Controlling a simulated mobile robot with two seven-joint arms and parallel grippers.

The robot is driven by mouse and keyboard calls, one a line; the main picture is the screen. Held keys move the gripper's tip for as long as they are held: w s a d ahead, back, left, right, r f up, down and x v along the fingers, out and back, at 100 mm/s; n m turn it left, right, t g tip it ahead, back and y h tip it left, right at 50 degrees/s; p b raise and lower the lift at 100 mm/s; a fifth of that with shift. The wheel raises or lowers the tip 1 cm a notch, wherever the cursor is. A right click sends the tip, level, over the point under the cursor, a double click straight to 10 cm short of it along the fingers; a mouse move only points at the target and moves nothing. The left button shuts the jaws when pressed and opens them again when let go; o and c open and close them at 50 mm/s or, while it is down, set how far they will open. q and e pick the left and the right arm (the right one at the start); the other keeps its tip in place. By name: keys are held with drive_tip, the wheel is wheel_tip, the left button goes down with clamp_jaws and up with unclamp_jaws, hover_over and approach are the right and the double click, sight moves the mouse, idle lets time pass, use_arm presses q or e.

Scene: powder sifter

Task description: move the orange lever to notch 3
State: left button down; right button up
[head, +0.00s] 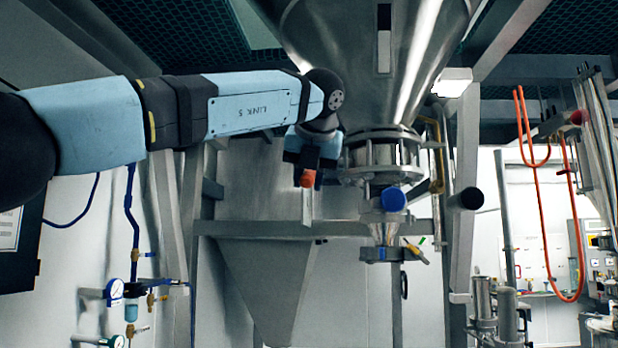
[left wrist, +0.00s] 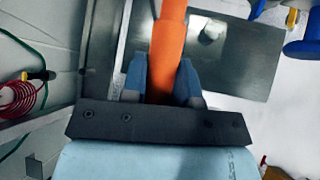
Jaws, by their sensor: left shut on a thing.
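The orange lever (head: 308,178) shows in the head view as a short orange end below my left gripper (head: 314,158), under the left side of the big steel cone. In the left wrist view the orange lever (left wrist: 167,50) runs between the two blue fingers of my left gripper (left wrist: 161,82), which is shut on it. The fingers hide part of the lever. A thin pale metal strip (head: 307,208) hangs just below the orange end. No notch markings can be made out. My right gripper is not in view.
The steel cone (head: 365,30) and its flanged outlet (head: 384,152) stand close right of my left gripper. Below the outlet are a blue round cap (head: 393,199) and a yellow-handled valve (head: 416,252). A grey crossbeam (head: 270,229) runs below. An orange hose (head: 538,190) hangs far right.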

use_arm(q)
drive_tip(key=w+f+t+b, duration=0.1)
drive_tip(key=b, duration=0.1)
drive_tip(key=f+t+b, duration=0.1)
drive_tip(key=f+b, duration=0.1)
drive_tip(key=b, duration=0.1)
drive_tip(key=w+f+b, duration=0.1)
drive_tip(key=f+b, duration=0.1)
drive_tip(key=b, duration=0.1)
drive_tip(key=shift+w+f+t, duration=0.15)
drive_tip(key=shift+w+t, duration=0.2)
drive_tip(key=shift+t, duration=0.05)
drive_tip(key=c, duration=0.9)
unclamp_jaws()
drive_tip(key=b+v, duration=0.2)
drive_tip(key=v, duration=1.2)
drive_tip(key=shift+d, duration=0.1)
